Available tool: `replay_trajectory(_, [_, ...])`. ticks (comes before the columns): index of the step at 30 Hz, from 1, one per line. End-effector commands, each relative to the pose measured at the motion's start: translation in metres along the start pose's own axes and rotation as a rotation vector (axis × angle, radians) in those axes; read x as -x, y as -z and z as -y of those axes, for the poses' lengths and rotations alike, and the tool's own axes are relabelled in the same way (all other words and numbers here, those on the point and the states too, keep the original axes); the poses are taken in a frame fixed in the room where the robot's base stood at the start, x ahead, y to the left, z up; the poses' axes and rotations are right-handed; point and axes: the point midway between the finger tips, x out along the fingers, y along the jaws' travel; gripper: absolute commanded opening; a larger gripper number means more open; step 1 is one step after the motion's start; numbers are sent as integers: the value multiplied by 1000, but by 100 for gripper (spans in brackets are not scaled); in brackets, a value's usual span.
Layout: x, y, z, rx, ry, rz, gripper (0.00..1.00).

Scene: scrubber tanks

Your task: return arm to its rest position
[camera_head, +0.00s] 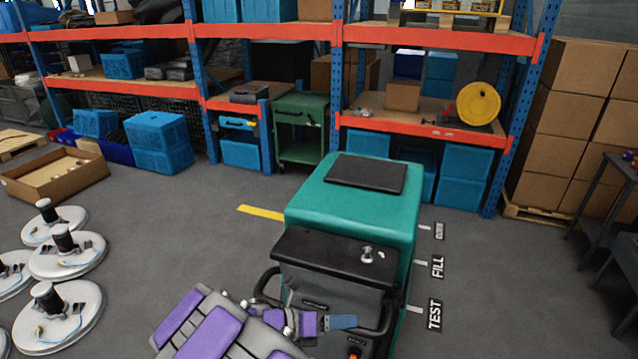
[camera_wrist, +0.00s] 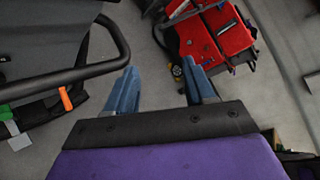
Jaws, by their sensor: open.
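My arm, purple and grey, reaches up from the bottom of the head view to the rear of a teal floor scrubber (camera_head: 360,205). My gripper (camera_head: 335,322) is beside the scrubber's black handlebar (camera_head: 268,282); whether it touches the bar cannot be told there. In the wrist view my gripper (camera_wrist: 158,88) has its two blue fingers spread apart with nothing between them. The black handlebar (camera_wrist: 75,76) lies to the left of the fingers, and grey floor shows between them.
Several white round discs (camera_head: 68,255) lie on the floor at left. Shelving (camera_head: 440,130) stands behind the scrubber. Floor labels, including FILL (camera_head: 438,267), lie to its right, with clear floor beyond. A red machine (camera_wrist: 215,38) shows at the upper right of the wrist view.

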Motion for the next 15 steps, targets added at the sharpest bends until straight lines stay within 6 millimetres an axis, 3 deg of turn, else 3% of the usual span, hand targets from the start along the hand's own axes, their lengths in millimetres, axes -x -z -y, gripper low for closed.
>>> replay_trajectory(6, [-40,11,73,-406,63,-245,54])
replay_trajectory(15, [-66,57,154,-946,198,-566,54])
